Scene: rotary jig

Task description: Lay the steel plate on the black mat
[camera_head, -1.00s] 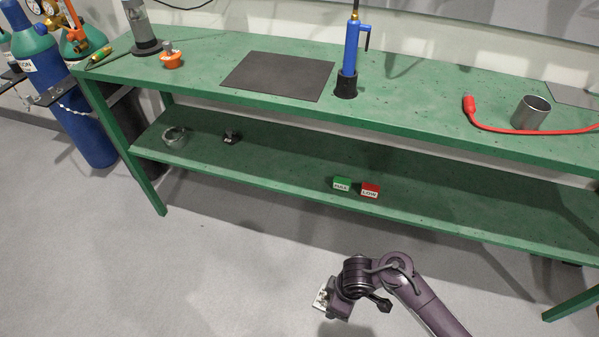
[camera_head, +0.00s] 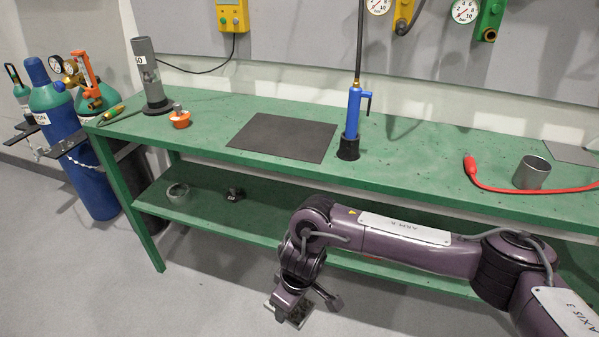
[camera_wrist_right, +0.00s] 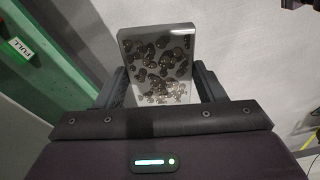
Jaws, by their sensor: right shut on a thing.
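The black mat (camera_head: 283,138) lies flat and bare on the green bench top, left of the blue torch. My right gripper (camera_head: 288,302) is in front of the bench, low and below the top, well short of the mat. It is shut on the steel plate (camera_head: 296,313), a grey plate with dark round spots. In the right wrist view the plate (camera_wrist_right: 157,50) stands out between the two fingers (camera_wrist_right: 160,80), its lower part hidden by the gripper. My left gripper is not in view.
A blue torch (camera_head: 353,115) stands in a black holder close to the mat's right edge. An orange item (camera_head: 180,119) and a grey cylinder (camera_head: 150,75) stand to the left. A metal cup (camera_head: 531,173) and red cable (camera_head: 478,178) are at right. A lower shelf (camera_head: 215,210) juts below.

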